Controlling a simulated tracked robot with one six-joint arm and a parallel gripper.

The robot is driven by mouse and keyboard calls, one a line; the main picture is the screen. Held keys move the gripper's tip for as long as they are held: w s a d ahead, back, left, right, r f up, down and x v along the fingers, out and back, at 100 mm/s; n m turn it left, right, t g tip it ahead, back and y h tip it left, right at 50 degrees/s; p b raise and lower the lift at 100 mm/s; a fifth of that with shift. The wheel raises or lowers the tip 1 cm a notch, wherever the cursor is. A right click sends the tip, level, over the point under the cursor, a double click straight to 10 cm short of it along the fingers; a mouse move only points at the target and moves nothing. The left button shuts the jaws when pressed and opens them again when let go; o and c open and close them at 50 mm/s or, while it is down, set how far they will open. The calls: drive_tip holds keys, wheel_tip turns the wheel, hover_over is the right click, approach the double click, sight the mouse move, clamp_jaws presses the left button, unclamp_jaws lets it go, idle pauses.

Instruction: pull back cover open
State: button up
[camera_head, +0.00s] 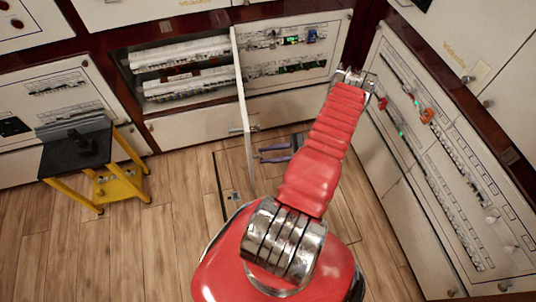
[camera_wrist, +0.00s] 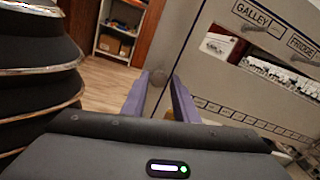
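The cover (camera_head: 241,95) is a pale panel seen nearly edge-on in the head view, swung out from the cabinet with breaker rows (camera_head: 190,85) exposed to its left. In the wrist view the cover (camera_wrist: 225,85) fills the right side, with GALLEY and FRIDGE labels and slots showing breakers. My gripper (camera_head: 261,155) is right of the cover, low down, with purple fingers pointing left.
A closed breaker panel (camera_head: 290,60) is right of the opening. Another panel wall (camera_head: 440,150) runs along the right, close to my arm. A black-topped yellow stand (camera_head: 75,150) is at left. Wooden floor (camera_head: 170,220) is clear between. A shelf (camera_wrist: 120,30) stands far behind.

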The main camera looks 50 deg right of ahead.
drive_tip(key=o, duration=0.3)
drive_tip(key=shift+a, duration=0.15)
drive_tip(key=shift+s+f, duration=0.1)
drive_tip(key=shift+s, duration=0.05)
drive_tip(key=v, duration=1.3)
drive_tip(key=shift+s+d, duration=0.15)
drive_tip(key=shift+d, duration=0.2)
drive_tip(key=shift+s, duration=0.1)
